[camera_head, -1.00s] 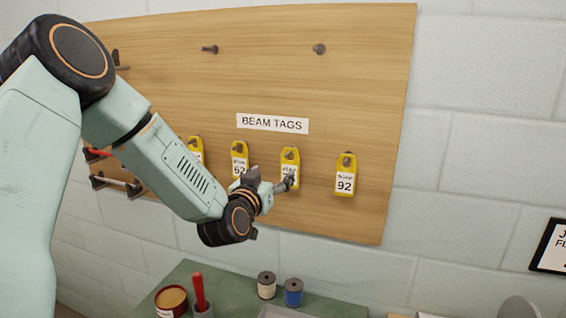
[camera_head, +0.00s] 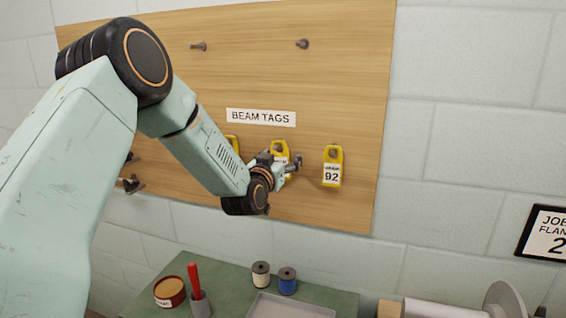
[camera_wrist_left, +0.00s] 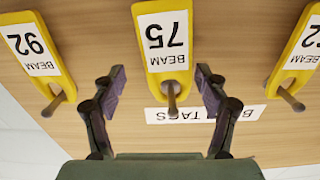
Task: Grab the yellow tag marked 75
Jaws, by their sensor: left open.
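The yellow tag marked 75 (camera_wrist_left: 166,45) hangs on a peg (camera_wrist_left: 172,100) in the left wrist view, upside down in that picture. My left gripper (camera_wrist_left: 160,85) is open, with one finger on each side of the tag's peg end and gaps to both sides. In the head view my left gripper (camera_head: 288,163) is in front of the board and covers most of a yellow tag (camera_head: 280,147), whose number is hidden there. My right gripper is not in view.
The tag marked 92 (camera_head: 332,167) hangs to the right, and another tag (camera_wrist_left: 300,50) hangs on the other side. A wooden board (camera_head: 350,60) carries them. Below is a green table (camera_head: 235,290) with spools (camera_head: 287,280) and a red-handled tool (camera_head: 194,280).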

